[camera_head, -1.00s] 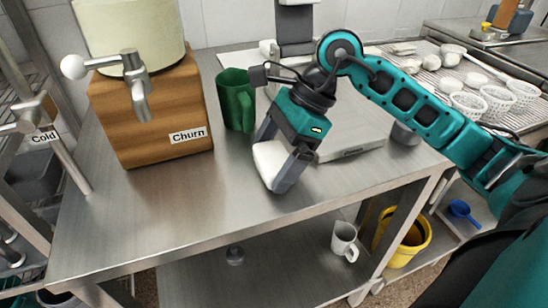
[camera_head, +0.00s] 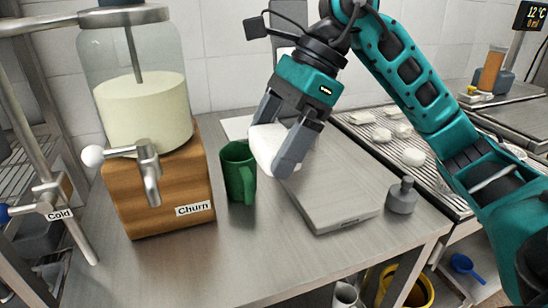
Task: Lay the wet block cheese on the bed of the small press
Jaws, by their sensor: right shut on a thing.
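My right gripper (camera_head: 272,146) is shut on a white block, the cheese (camera_head: 266,150), and holds it raised, tilted, over the back left of a flat grey plate-like device (camera_head: 335,205). The block's lower edge is close to the plate; whether it touches I cannot tell. A grey upright (camera_head: 283,45) stands at the back by the wall, mostly hidden behind my right gripper and arm. It may be the small press; its bed is not clearly visible. My left gripper is not in view.
A green mug (camera_head: 239,172) stands just left of the block. The wooden churn box (camera_head: 165,195) with its glass jar (camera_head: 140,105) is farther left. A grey knobbed weight (camera_head: 402,197) stands right of the plate. White cheeses (camera_head: 413,157) lie on the rack. The front counter is clear.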

